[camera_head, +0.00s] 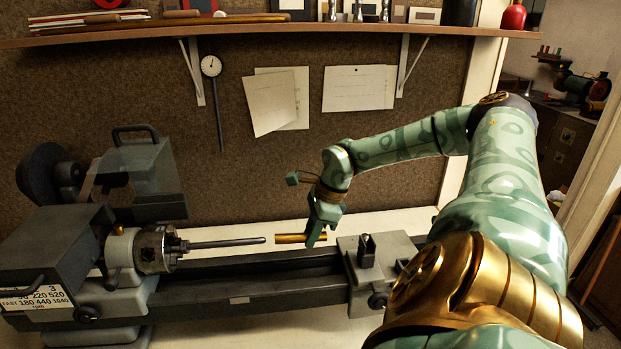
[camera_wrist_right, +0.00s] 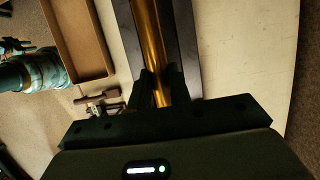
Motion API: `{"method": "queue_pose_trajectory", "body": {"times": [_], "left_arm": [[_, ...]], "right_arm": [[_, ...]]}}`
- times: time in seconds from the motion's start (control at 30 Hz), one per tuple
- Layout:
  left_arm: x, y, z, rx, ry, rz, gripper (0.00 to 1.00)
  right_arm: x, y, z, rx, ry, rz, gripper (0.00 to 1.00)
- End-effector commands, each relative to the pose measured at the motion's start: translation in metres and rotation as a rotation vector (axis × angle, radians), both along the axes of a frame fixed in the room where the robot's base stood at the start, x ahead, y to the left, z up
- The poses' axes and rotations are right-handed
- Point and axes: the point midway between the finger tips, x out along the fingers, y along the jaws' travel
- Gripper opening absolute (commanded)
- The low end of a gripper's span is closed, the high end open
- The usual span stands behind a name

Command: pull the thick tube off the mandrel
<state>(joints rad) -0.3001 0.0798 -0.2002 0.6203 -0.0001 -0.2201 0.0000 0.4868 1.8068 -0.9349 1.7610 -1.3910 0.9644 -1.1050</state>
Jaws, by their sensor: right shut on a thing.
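The thick tube (camera_head: 291,239) is a short brass cylinder, held level above the lathe bed. The mandrel (camera_head: 225,243) is a dark grey rod reaching right from the lathe chuck (camera_head: 155,250). A small gap shows between the mandrel's tip and the tube's left end, and the two look roughly in line. My right gripper (camera_head: 318,234) is shut on the tube near its right end. In the right wrist view the tube (camera_wrist_right: 151,45) runs away from between the fingers (camera_wrist_right: 158,88). The fingers cover part of it. My left gripper does not show in the head view.
The lathe bed (camera_head: 255,279) runs below the tube, with a grey tailstock block (camera_head: 350,262) to its right. A shelf (camera_head: 270,37) spans the back wall. The wrist view shows a brown tray (camera_wrist_right: 77,40) on the pale bench (camera_wrist_right: 235,60); a teal part lies beside it, unclear.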

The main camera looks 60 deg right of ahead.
Motion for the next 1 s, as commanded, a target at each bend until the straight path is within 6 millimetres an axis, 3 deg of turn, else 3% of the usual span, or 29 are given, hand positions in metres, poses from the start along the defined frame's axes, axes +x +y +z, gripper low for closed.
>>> {"method": "queue_pose_trajectory", "body": {"times": [0.7, 1.0], "left_arm": [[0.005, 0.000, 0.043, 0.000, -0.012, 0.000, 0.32], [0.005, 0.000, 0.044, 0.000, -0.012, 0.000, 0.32]], "right_arm": [[-0.028, 0.035, 0.048, -0.001, 0.001, 0.000, 0.00], [-0.031, 0.039, 0.050, 0.000, 0.000, 0.000, 0.00]]}}
